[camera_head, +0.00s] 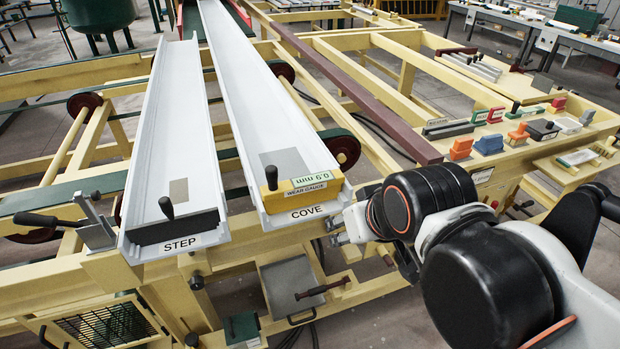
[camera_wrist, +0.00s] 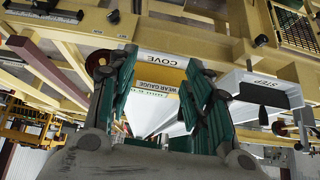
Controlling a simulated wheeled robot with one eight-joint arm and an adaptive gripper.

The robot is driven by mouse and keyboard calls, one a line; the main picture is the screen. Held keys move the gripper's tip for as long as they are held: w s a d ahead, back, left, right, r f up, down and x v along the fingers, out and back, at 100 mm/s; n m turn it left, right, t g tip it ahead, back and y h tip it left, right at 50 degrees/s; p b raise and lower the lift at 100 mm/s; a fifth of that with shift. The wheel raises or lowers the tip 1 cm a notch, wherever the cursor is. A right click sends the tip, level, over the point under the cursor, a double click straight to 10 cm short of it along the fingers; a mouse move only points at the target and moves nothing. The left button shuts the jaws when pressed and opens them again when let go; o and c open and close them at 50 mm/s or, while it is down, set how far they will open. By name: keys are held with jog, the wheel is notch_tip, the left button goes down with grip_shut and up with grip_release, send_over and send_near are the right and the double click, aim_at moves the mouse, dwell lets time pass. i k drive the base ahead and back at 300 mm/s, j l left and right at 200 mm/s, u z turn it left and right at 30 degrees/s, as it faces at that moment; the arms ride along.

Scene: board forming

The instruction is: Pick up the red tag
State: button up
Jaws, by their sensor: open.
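Small red pieces stand on the yellow ledge at the right in the head view. One red piece (camera_head: 496,115) is beside a green one, and another red piece (camera_head: 558,103) stands farther right. They are too small to tell which is the tag. My gripper (camera_head: 340,230) is partly hidden by my arm, just right of the COVE channel and well left of the red pieces. In the wrist view my gripper (camera_wrist: 160,60) has its green-padded fingers apart, with nothing held. The yellow wear gauge (camera_wrist: 158,78) shows beyond them. No red tag is clear there.
Two long white channels, STEP (camera_head: 165,130) and COVE (camera_head: 240,100), lie on the yellow frame. The yellow gauge block (camera_head: 303,190) sits at the COVE end. Orange blocks (camera_head: 460,149) and a dark block (camera_head: 541,130) crowd the ledge near the red pieces.

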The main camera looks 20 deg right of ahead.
aim_at(495, 115)
jog(key=z, duration=1.55)
jog(key=u, duration=0.35)
jog(key=i+l+u, duration=0.35)
jog(key=u, duration=0.15)
jog(key=i+l+u, duration=0.5)
jog(key=i+l, duration=0.2)
jog(key=l, duration=0.15)
jog(key=i+l, duration=0.15)
jog(key=l, duration=0.2)
jog(key=i+l+z, duration=0.1)
jog(key=l, duration=0.25)
jog(key=i+l, duration=0.3)
jog(key=l+u, duration=0.25)
jog(key=k+l, duration=0.05)
jog(key=l, duration=0.05)
